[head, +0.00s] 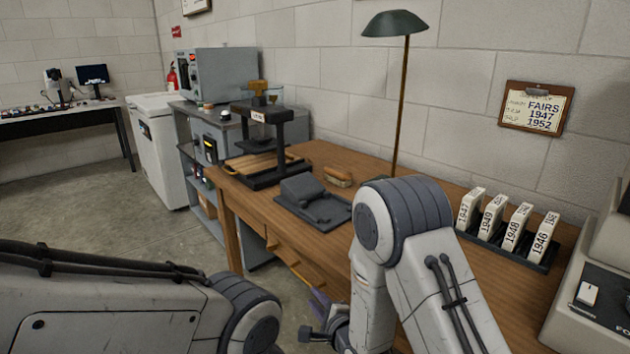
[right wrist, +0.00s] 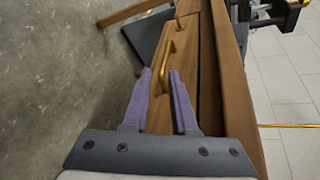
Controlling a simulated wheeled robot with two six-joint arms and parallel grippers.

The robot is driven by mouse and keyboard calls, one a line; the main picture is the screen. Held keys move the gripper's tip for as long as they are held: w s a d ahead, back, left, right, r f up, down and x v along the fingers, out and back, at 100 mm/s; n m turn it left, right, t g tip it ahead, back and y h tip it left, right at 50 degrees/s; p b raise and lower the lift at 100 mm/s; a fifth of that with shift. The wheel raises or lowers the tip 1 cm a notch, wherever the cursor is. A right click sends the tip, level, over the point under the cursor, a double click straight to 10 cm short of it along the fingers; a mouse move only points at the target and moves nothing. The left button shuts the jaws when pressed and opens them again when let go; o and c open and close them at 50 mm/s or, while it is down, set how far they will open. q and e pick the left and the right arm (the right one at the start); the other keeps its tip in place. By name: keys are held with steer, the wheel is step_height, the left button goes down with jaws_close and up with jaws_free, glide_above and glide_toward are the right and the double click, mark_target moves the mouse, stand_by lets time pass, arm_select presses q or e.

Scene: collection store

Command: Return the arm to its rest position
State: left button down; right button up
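My right arm (head: 400,240) reaches over the front of the wooden desk, its elbow high and its forearm hanging down. My right gripper (head: 315,312) is low beside the desk front, partly hidden by the arm. In the right wrist view, its two purple fingers (right wrist: 160,80) stand apart with nothing between them, in front of the wooden drawer front. A brass handle (right wrist: 167,48) lies just beyond the fingertips; I see no contact. My left arm (head: 110,305) crosses the lower left of the head view; its gripper is out of view.
The desk (head: 390,170) bears a dark tray (head: 316,215) with a grey block, a brush (head: 338,177), a lamp (head: 397,90) and a rack of year-marked boxes (head: 505,245). A machine (head: 595,285) stands at right. The floor (head: 110,220) at left is clear.

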steer(key=s+d+r+n+g+h, duration=0.15)
steer(key=s+r+n+g, duration=0.25)
steer(key=s+n, duration=0.55)
steer(key=s+d+r+n+g+h, duration=0.1)
steer(key=s+r+n+g+h, duration=0.15)
steer(key=s+n+g, duration=0.65)
steer(key=s+d+r+n+h, duration=0.15)
steer(key=s+r+n, duration=0.4)
steer(key=s, duration=0.85)
step_height(320, 180, up, 24)
steer(key=n+p, duration=0.1)
steer(key=p, duration=2.4)
steer(key=shift+w+y, duration=0.15)
steer(key=shift+y, duration=0.3)
steer(key=shift+d+f, duration=0.1)
steer(key=shift+f, duration=0.05)
